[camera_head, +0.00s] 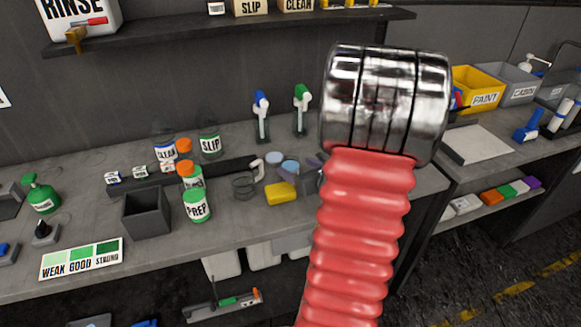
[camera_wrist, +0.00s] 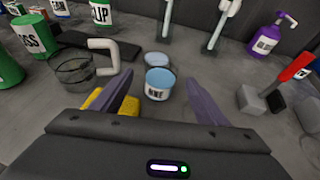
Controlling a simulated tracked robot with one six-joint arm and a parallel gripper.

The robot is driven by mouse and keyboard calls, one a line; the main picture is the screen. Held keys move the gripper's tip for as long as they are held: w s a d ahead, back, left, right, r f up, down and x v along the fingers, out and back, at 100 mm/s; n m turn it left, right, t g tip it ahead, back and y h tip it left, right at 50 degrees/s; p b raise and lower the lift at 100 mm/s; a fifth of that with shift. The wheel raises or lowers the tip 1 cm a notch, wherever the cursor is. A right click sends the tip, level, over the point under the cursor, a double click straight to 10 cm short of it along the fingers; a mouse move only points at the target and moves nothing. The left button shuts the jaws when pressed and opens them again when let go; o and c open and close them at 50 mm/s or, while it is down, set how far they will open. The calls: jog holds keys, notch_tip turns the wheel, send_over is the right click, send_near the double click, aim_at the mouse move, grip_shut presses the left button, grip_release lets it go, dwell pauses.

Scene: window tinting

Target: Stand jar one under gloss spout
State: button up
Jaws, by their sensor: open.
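A small white jar with a light blue top (camera_wrist: 158,84) stands on the bench in the wrist view. Its label looks like ONE, though the first letter is unclear. My gripper (camera_wrist: 159,88) is open, with its purple fingers on either side of this jar and a gap showing to each. A second blue-topped jar (camera_wrist: 156,60) stands just behind it. A white curved spout (camera_wrist: 106,50) rises to the left, beside a wire ring holder (camera_wrist: 73,68). A green container (camera_wrist: 30,42) at far left shows only "SS" on its label.
A yellow sponge (camera_head: 281,193) lies close to my gripper. A PREP bottle (camera_head: 197,206) and a dark square bin (camera_head: 147,212) stand further left. A purple pump bottle (camera_wrist: 267,40) and a red-handled tool (camera_wrist: 297,67) are at right.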

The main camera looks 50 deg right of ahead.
jog(key=shift+w+d, duration=0.1)
jog(key=shift+w, duration=0.1)
jog(key=shift+x, duration=2.55)
jog(key=shift+d+r, duration=0.1)
jog(key=shift+d, duration=0.05)
jog(key=c, duration=1.3)
jog(key=shift+o, duration=0.2)
jog(key=shift+r, duration=0.1)
jog(key=shift+r, duration=4.95)
